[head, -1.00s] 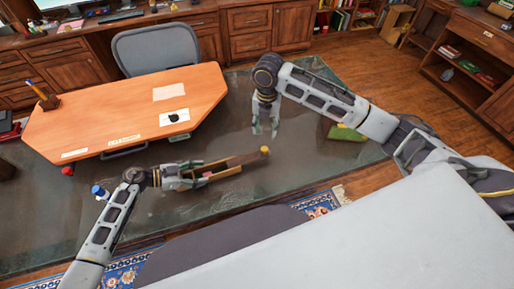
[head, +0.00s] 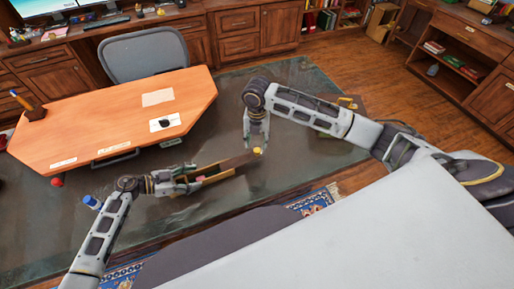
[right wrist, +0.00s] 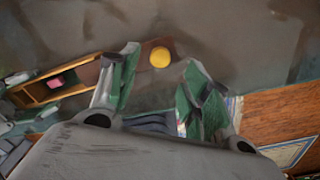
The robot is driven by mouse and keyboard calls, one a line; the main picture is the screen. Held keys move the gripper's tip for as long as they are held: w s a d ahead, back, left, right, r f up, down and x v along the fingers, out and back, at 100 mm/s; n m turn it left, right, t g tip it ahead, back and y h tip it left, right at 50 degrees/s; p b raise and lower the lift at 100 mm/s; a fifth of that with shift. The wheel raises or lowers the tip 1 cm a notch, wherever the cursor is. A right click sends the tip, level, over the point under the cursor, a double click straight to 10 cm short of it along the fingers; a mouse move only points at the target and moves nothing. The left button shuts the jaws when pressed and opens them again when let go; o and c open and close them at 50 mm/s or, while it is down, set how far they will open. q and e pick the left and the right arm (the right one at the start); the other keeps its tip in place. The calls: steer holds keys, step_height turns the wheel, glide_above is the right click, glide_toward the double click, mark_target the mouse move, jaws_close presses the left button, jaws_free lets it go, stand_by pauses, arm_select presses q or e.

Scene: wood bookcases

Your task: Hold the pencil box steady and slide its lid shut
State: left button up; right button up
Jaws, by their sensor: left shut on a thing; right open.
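The wooden pencil box (head: 218,173) is in the middle of the head view, its inside partly uncovered, with a pink item (right wrist: 55,82) in it. My left gripper (head: 192,182) is shut on the box's left end. The dark brown lid (head: 238,161) sticks out of the box to the right. A round yellow knob (head: 258,151) is at the lid's far end. My right gripper (head: 256,142) is open above the knob. In the right wrist view the knob (right wrist: 160,57) shows between the spread fingertips, apart from both. Part of the lid is hidden behind a finger.
The box is over a dark glassy surface (head: 200,215). An orange-brown desk (head: 110,120) with papers and a pencil holder (head: 34,112) stands to the left, with a grey chair (head: 145,55) behind it. A blue-capped item (head: 92,202) is near my left arm.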

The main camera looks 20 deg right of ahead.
mark_target(257, 150)
steer(key=shift+f, duration=2.75)
jaws_close()
